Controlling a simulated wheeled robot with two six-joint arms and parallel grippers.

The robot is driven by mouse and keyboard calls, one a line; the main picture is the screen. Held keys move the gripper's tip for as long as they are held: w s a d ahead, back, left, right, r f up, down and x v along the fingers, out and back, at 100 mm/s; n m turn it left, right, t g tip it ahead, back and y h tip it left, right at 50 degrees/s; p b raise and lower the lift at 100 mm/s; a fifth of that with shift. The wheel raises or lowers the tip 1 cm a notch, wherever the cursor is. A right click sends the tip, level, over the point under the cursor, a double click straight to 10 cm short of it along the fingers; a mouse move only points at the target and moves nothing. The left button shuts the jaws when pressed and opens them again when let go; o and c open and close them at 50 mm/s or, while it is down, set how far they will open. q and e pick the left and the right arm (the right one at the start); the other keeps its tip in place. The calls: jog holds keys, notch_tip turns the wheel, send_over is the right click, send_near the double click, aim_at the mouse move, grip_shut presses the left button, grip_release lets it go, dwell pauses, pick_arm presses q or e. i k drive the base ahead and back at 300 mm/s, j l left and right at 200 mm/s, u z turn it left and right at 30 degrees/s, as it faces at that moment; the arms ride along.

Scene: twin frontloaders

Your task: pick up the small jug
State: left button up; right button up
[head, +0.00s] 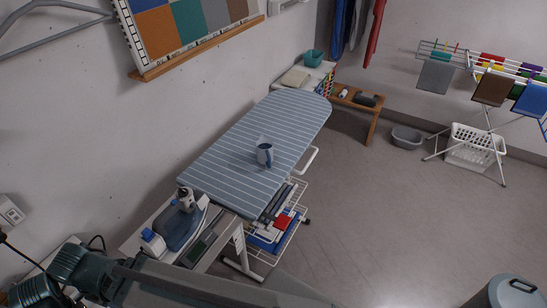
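The small jug (265,154) stands upright on the blue-and-white striped ironing board (232,150), near the middle of its length. It looks dark blue with pale parts, and its fine detail is too small to make out. Nothing touches it from the side. Part of my own arm crosses the bottom left of the head view, well below the jug. Neither of my grippers shows in this view.
A steam iron (187,203) stands at the board's near end, beside a blue-capped bottle (152,241). A wire rack (290,237) with folded cloths sits under the board. A wooden bench (371,123) stands beyond. Open floor lies to the right.

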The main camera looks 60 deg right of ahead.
aim_at(264, 146)
jog(key=i+z, duration=0.1)
jog(key=z, duration=2.15)
jog(key=i+j, duration=0.1)
jog(key=j, duration=0.45)
jog(key=i, duration=0.05)
